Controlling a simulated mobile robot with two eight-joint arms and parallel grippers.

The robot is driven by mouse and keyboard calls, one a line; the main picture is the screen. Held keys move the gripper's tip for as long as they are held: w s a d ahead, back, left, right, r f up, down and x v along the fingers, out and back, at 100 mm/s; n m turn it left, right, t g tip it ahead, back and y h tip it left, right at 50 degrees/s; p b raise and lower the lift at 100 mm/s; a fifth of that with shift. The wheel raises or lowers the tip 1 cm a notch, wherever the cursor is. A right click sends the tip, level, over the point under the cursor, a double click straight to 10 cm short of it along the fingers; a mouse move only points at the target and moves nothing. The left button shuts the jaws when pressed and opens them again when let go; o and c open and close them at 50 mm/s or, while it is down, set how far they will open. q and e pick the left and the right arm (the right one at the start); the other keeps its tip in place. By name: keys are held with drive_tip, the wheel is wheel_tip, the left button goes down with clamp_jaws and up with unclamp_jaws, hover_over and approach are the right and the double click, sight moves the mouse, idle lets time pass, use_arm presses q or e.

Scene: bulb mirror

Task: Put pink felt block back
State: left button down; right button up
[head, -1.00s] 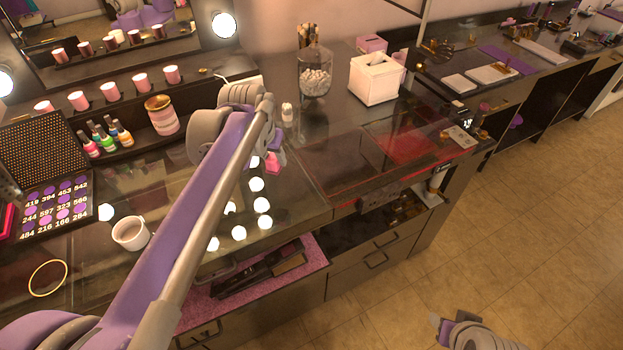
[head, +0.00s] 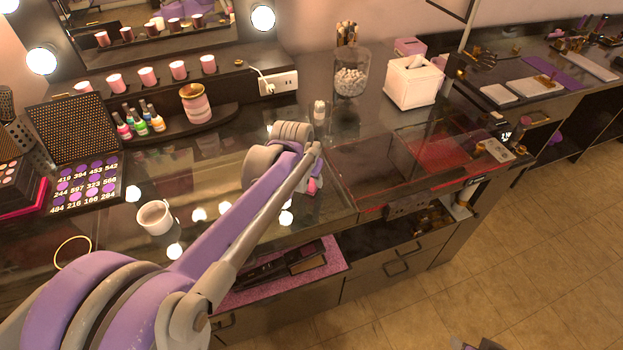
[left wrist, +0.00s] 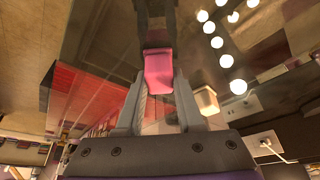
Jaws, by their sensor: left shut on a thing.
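My left gripper (left wrist: 158,90) is shut on the pink felt block (left wrist: 158,70), which sits between its fingers in the left wrist view. In the head view my left arm reaches in from the lower left, and a bit of the pink block (head: 313,185) shows beside the wrist, above the glass countertop near its front edge. The wrist hides most of the left gripper and block there. Whether the block touches the glass cannot be told. A small part of my right gripper (head: 478,343) shows at the bottom edge; its fingers cannot be made out.
A white mug (head: 155,217) and a numbered purple palette (head: 85,187) stand on the left. Nail polish bottles (head: 140,122) and a striped jar (head: 195,103) are behind. A clear jar (head: 350,75) and a white tissue box (head: 414,82) stand at the back. An open drawer (head: 335,262) lies below the counter front.

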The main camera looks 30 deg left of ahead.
use_arm(q)
drive_tip(key=shift+f, duration=0.2)
drive_tip(key=c, duration=0.5)
unclamp_jaws()
drive_tip(key=shift+c, duration=0.2)
drive_tip(key=shift+r, duration=0.1)
drive_tip(key=shift+r, duration=0.3)
drive_tip(key=v, duration=1.1)
drive_tip(key=s+d+f, duration=0.5)
drive_tip(key=s+f, duration=0.1)
drive_tip(key=s, duration=0.1)
drive_tip(key=s+d+f+m+t, duration=0.1)
drive_tip(key=s+d+f, duration=0.4)
drive_tip(key=s, duration=0.3)
drive_tip(key=shift+s+f+p, duration=0.2)
drive_tip(key=shift+f+p, duration=0.25)
drive_tip(key=shift+f, duration=0.25)
